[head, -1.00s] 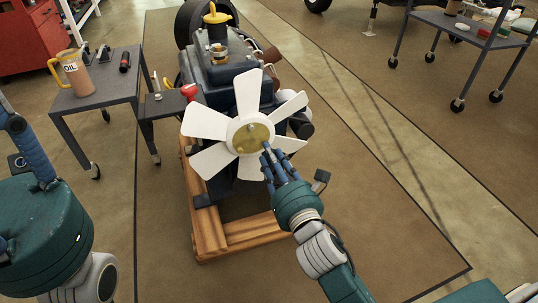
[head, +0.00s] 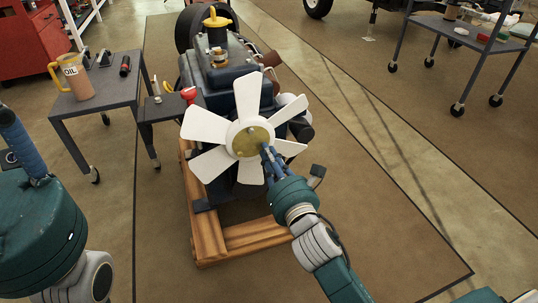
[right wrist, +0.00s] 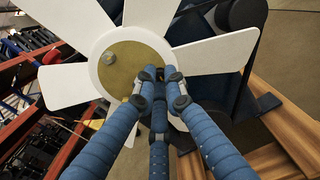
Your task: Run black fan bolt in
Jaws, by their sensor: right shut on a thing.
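The white fan (head: 204,124) is on the front of the engine, with a brass-coloured hub plate (head: 246,146) at its centre. The plate and its small bolt heads also show in the right wrist view (right wrist: 120,66). My right gripper (head: 268,152) is at the right edge of the hub. In the right wrist view its blue fingers (right wrist: 161,76) come together at the plate's edge, shut on the black fan bolt, which they mostly hide. My left gripper (head: 22,150) shows only in part at the left edge; its fingertips are out of view.
The engine (head: 225,76) sits on a wooden stand (head: 210,235). A grey side table (head: 105,92) with an oil jug (head: 76,78) stands to the left. A grey cart (head: 450,30) is at the upper right. The floor right of the engine is clear.

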